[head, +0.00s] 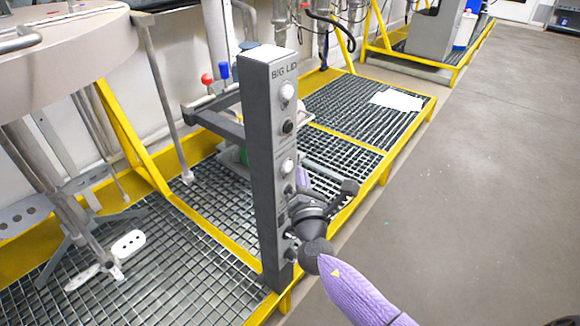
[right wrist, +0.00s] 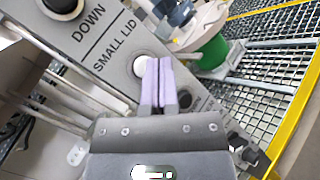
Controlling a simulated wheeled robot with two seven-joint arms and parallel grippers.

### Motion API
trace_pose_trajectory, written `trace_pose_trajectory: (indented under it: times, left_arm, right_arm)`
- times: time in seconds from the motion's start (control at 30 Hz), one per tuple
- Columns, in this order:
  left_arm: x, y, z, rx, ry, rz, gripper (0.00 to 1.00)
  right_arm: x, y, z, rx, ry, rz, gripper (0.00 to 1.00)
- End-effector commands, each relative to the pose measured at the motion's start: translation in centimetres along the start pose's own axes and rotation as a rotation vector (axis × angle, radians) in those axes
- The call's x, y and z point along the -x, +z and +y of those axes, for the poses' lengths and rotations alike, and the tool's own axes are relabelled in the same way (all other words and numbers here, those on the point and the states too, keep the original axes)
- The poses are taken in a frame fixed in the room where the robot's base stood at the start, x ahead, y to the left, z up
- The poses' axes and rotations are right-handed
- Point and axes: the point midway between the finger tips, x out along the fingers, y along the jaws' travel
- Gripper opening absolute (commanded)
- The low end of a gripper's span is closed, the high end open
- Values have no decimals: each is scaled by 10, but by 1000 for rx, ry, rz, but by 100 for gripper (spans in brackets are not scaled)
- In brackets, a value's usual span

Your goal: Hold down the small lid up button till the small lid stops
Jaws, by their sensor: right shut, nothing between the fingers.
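A grey control post (head: 262,150) marked BIG LID at its top stands mid-picture in the head view. In the right wrist view its panel reads DOWN and SMALL LID. Just under SMALL LID is a round white button (right wrist: 142,66); it also shows on the post in the head view (head: 287,165). My right gripper (right wrist: 159,60) is shut and empty, its purple fingertips at the right side of this button and partly covering it. I cannot tell whether they touch or press it. I cannot make out the small lid. My left gripper is not in view.
A black button (right wrist: 60,4) sits by DOWN. The head view shows another white button (head: 287,91) and black button (head: 288,126) above. A large round steel body (head: 60,60) stands at left, over a bladed agitator (head: 105,265). Yellow-edged grating (head: 200,260) surrounds the post; floor at right is clear.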

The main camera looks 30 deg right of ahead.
Motion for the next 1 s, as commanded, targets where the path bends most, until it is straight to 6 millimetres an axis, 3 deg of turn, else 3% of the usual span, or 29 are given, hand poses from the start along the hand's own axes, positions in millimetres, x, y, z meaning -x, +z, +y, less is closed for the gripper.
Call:
trace_pose_trajectory:
  times: [0.47,1.0]
  left_arm:
    - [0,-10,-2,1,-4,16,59]
    - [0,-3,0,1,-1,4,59]
  right_arm:
    - [0,0,0,0,0,0,0]
    - [0,0,0,0,0,0,0]
